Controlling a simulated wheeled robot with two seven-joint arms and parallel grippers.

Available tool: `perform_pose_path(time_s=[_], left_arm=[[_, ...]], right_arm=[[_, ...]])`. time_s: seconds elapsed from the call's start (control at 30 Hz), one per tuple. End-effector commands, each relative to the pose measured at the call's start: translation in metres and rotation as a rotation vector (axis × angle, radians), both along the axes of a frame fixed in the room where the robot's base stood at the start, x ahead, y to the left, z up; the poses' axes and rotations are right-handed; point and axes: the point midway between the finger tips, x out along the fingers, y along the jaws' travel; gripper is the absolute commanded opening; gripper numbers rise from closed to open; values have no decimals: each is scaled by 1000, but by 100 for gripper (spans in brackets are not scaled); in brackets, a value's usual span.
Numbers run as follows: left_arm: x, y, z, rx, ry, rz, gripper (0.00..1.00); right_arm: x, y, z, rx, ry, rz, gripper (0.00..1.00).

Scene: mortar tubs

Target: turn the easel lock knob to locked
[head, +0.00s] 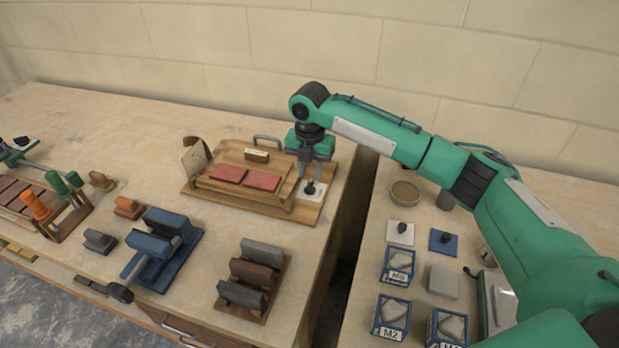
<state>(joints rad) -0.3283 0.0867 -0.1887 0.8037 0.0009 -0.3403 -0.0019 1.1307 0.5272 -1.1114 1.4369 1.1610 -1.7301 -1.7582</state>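The easel (230,208) is a wooden board with a raised frame and two red tiles, at the back middle of the left bench. A dark lock knob (309,188) stands on a pale plate at the easel's right end. My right gripper (311,177) points down directly over the knob, with its fingers apart on either side of it. I cannot tell whether the fingers touch the knob. The knob's lock setting is too small to read. My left gripper does not show clearly; only a green piece (14,152) shows at the far left edge.
A blue block stand (165,262) and a rack of grey and brown blocks (240,290) stand in front of the easel. A rack with orange and green handles (40,207) is at left. A gap separates the benches. The right bench holds labelled tubs (391,318).

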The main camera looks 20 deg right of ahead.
Motion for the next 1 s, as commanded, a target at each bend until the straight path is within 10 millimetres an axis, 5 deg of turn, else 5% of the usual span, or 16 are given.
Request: perform_pose_path(time_s=[0.23,0.6,0.77,1.0], left_arm=[[-6,1,1,0,4,0,31],[-6,0,1,0,4,0,31],[-6,0,1,0,4,0,31],[-5,0,2,0,3,0,31]], right_arm=[[0,0,-31,1,1,1,31],[0,1,-37,1,-1,2,31],[0,1,-37,1,-1,1,1],[0,0,-36,0,0,-3,0]])
